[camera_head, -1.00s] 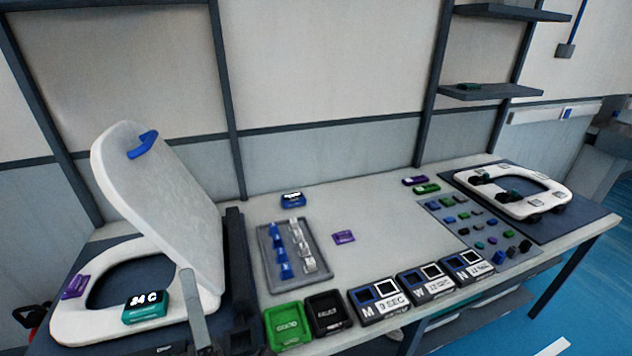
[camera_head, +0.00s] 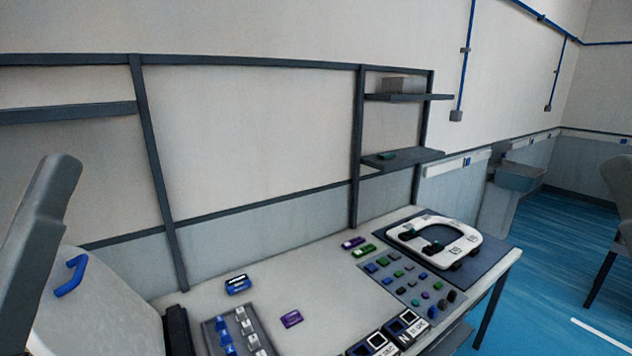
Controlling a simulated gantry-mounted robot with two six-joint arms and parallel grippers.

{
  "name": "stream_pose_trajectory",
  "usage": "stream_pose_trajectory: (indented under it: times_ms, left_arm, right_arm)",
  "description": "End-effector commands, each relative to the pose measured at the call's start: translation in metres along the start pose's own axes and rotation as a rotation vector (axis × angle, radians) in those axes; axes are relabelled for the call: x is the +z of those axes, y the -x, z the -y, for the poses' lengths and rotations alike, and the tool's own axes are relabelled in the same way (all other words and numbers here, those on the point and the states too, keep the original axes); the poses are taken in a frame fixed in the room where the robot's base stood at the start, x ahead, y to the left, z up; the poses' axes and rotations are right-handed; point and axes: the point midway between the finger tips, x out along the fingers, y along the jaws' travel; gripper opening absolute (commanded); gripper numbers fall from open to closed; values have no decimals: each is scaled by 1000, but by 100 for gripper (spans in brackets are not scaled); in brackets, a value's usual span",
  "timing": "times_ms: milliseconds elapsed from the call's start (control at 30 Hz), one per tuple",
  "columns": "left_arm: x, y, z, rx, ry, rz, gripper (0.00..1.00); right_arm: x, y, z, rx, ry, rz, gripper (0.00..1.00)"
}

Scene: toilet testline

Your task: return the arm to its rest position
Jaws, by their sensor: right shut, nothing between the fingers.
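Most of that toilet is outside the picture. My left gripper is not in view.
On the bench (camera_head: 190,296) are a blue timer (camera_head: 238,284), a purple device (camera_head: 291,319), a grey tray (camera_head: 209,331) and several small coloured parts. A white seat (camera_head: 470,243) lies on a dark mat at right. Shelves (camera_head: 403,160) stand behind.

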Motion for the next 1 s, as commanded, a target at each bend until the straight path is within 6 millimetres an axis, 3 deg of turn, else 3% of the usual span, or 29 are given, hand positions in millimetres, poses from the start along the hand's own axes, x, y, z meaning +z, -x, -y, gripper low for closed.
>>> stream_pose_trajectory:
  times_ms: [33,100,400,500,600,733,867,1000]
  left_arm:
    - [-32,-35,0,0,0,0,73]
    - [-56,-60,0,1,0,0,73]
    - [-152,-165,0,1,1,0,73]
    - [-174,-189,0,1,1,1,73]
    - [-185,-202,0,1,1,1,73]
    - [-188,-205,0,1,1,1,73]
    - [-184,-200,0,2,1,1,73]
    - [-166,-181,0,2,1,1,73]
  right_arm:
    - [-32,-35,0,0,0,0,0]
    - [-56,-60,0,0,0,0,0]
    - [-152,-165,-1,0,0,0,0]
    - [-174,-189,-1,0,0,0,0]
    - [-186,-202,-1,0,0,1,0]
    - [-188,-205,-1,0,0,1,0]
    - [-184,-200,-1,0,0,1,0]
    - [-166,-181,-1,0,0,1,0]
